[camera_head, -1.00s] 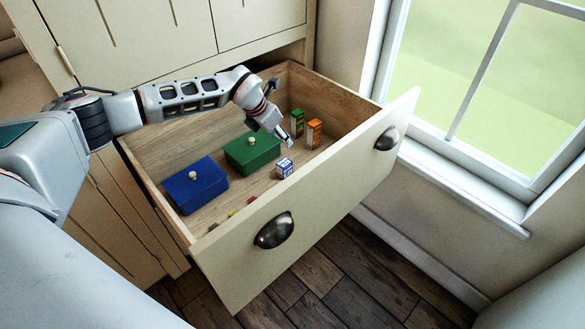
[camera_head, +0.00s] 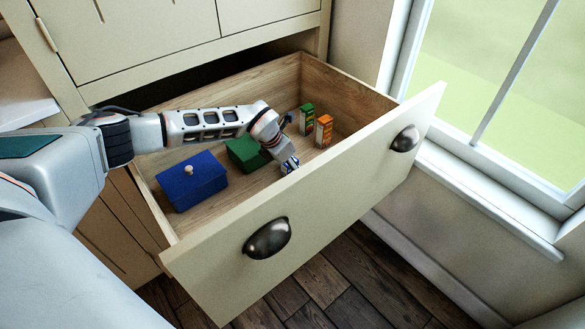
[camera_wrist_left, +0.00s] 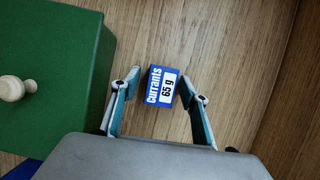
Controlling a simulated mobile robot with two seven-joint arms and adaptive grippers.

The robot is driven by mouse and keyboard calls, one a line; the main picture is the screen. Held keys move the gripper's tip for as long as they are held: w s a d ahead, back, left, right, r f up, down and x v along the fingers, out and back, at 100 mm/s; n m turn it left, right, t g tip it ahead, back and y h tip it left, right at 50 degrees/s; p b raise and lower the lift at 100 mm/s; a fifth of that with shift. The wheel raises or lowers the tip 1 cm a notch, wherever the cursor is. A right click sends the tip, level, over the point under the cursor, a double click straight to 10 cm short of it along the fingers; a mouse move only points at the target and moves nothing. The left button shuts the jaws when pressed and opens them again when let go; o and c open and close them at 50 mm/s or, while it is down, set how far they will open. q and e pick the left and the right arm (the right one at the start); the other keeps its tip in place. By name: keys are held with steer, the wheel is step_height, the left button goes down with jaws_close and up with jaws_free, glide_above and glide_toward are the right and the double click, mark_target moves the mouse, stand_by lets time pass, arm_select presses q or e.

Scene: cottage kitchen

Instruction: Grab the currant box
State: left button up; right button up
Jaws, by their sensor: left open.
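The currant box (camera_wrist_left: 161,86) is small and blue with a white "65 g" label, and it stands on the drawer floor in the left wrist view. My left gripper (camera_wrist_left: 167,84) is open, with one finger on each side of the box and visible gaps to both. In the head view the left gripper (camera_head: 289,164) reaches down into the open drawer and largely hides the box. Whether the fingers touch the box cannot be seen there. My right gripper is not in view.
The open drawer (camera_head: 330,160) also holds a green lidded box (camera_head: 243,153) close left of the gripper, a blue lidded box (camera_head: 190,182), a green carton (camera_head: 306,118) and an orange carton (camera_head: 323,130). A window (camera_head: 480,100) is at right.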

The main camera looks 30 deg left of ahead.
arm_select(q)
steer(key=shift+w+r, duration=0.1)
steer(key=shift+w, duration=0.05)
steer(key=c, duration=1.2)
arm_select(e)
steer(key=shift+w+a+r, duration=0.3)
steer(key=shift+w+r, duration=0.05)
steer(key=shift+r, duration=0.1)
